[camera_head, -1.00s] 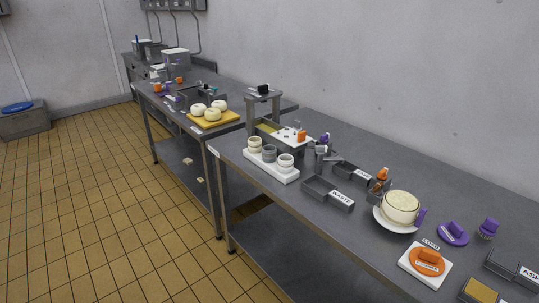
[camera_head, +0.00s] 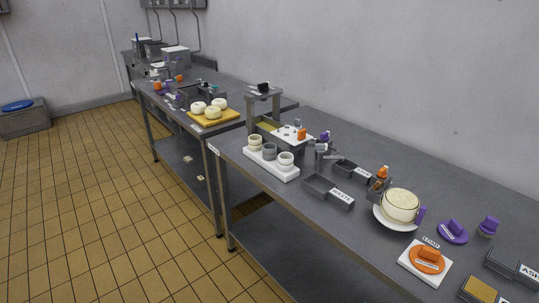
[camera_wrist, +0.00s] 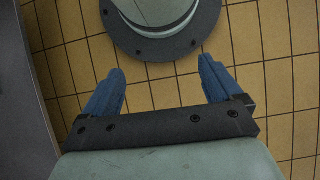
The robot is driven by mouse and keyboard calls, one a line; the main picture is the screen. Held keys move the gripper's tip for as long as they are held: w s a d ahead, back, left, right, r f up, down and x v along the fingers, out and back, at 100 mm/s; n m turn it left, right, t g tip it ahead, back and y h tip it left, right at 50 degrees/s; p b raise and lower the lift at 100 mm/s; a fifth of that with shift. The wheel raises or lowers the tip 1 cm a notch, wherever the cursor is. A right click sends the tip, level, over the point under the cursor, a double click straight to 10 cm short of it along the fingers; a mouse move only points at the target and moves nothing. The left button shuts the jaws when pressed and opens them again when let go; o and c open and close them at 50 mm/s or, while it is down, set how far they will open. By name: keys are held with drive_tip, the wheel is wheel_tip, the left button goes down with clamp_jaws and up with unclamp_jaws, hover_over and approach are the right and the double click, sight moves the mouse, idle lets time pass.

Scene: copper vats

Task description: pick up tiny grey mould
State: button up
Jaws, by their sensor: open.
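A small grey mould (camera_head: 269,152) stands on a white tray (camera_head: 258,166) in the head view. It sits between two cream-coloured moulds, one behind it (camera_head: 254,143) and one in front of it (camera_head: 286,160). My gripper (camera_wrist: 163,84) shows only in the wrist view. Its two blue fingers are spread wide with nothing between them. Below it are yellow floor tiles and part of my own body. The mould is not in the wrist view, and my gripper is not in the head view.
The tray is near the steel table's front edge. A cream pot (camera_head: 400,205) on a plate is further right. Floor (camera_head: 90,200) is open in front.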

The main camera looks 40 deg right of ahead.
drive_tip(key=w+d+r+m+t, duration=0.1)
drive_tip(key=w+d+r, duration=0.2)
drive_tip(key=w, duration=0.6)
drive_tip(key=w+d+r+t, duration=0.2)
drive_tip(key=w+d+r, duration=0.1)
drive_tip(key=w, duration=0.6)
drive_tip(key=w+d+r+m+t, duration=0.1)
drive_tip(key=w+d+r, duration=0.15)
drive_tip(key=w, duration=0.75)
drive_tip(key=w+d+r+m+t+h, duration=0.1)
drive_tip(key=w+d+r+t, duration=0.1)
drive_tip(key=w+d+r, duration=0.55)
drive_tip(key=w+d+r+m+t, duration=0.15)
drive_tip(key=w+d+r, duration=0.35)
drive_tip(key=w+r, duration=0.6)
wheel_tip(320, 180, up, 37)
drive_tip(key=t+h, duration=0.1)
drive_tip(key=t, duration=0.2)
hover_over(269, 147)
drive_tip(key=s+a, duration=0.4)
drive_tip(key=s, duration=0.3)
drive_tip(key=x, duration=1.3)
drive_tip(key=shift+w+d+f, duration=0.1)
drive_tip(key=shift+d+f, duration=0.15)
drive_tip(key=shift+f, duration=0.05)
